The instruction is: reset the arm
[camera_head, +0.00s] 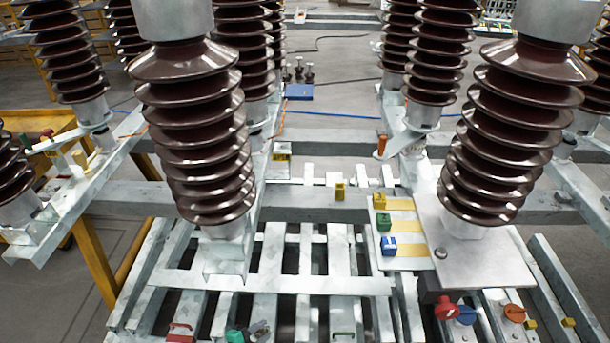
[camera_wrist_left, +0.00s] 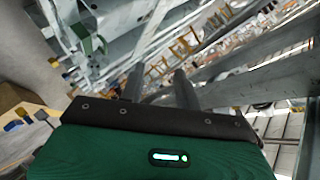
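My left gripper (camera_wrist_left: 158,78) fills the lower part of the left wrist view, with its green housing and black edge. Its two dark fingers stand apart, and nothing shows held between them. My right gripper and arm are in neither view.
Large brown ribbed insulators (camera_head: 195,130) and (camera_head: 510,120) rise from the grey steel frame. A pale plate (camera_head: 400,262) bears yellow, green and blue blocks. A red knob (camera_head: 445,308) and a blue knob (camera_head: 467,315) sit at the lower right. A yellow frame (camera_head: 95,262) stands left.

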